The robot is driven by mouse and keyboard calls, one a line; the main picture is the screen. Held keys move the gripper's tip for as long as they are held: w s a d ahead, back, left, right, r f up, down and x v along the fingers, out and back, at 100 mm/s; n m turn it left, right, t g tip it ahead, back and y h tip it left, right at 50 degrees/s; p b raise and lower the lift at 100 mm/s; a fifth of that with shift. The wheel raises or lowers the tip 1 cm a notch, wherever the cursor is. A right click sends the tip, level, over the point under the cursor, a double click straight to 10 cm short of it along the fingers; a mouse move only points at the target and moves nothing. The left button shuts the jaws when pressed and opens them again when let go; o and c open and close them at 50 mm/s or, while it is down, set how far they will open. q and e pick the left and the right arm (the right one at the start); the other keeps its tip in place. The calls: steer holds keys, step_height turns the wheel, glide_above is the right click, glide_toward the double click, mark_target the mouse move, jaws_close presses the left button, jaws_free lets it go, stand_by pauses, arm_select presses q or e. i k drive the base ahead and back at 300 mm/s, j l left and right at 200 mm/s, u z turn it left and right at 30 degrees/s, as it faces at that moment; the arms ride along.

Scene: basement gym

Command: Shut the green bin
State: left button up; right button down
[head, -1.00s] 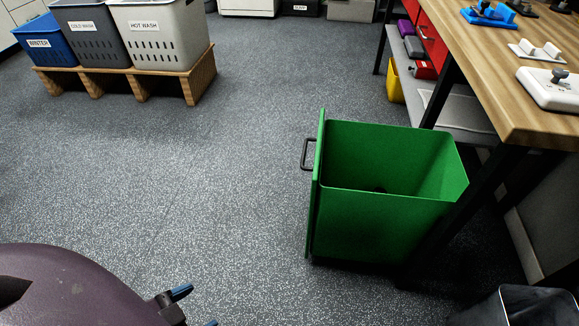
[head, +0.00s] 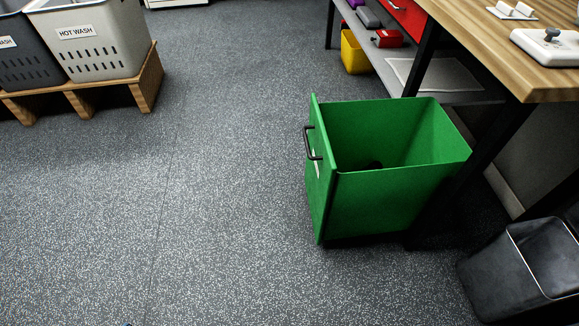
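The green bin (head: 385,205) is an open-topped box pulled out from under the wooden workbench (head: 545,82), near the bench's dark front leg. Its left side is a taller green front panel (head: 320,190) with a black handle (head: 308,142). The inside of the bin shows, with a small dark thing at its bottom. The right end of the bin is close to the bench leg, and I cannot tell if they touch. Neither of my grippers shows in the head view.
A dark open bin (head: 520,270) stands at the lower right. Laundry baskets, one a white HOT WASH basket (head: 88,40), sit on a wooden stand (head: 148,85) at upper left. A yellow bin (head: 355,52) stands under the bench. The floor left of the green bin is clear.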

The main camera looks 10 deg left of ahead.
mark_target(420, 150)
steer(key=i+j+z, duration=0.4)
steer(key=i+j, duration=0.15)
steer(key=i+j+z, duration=0.2)
steer(key=i, duration=0.15)
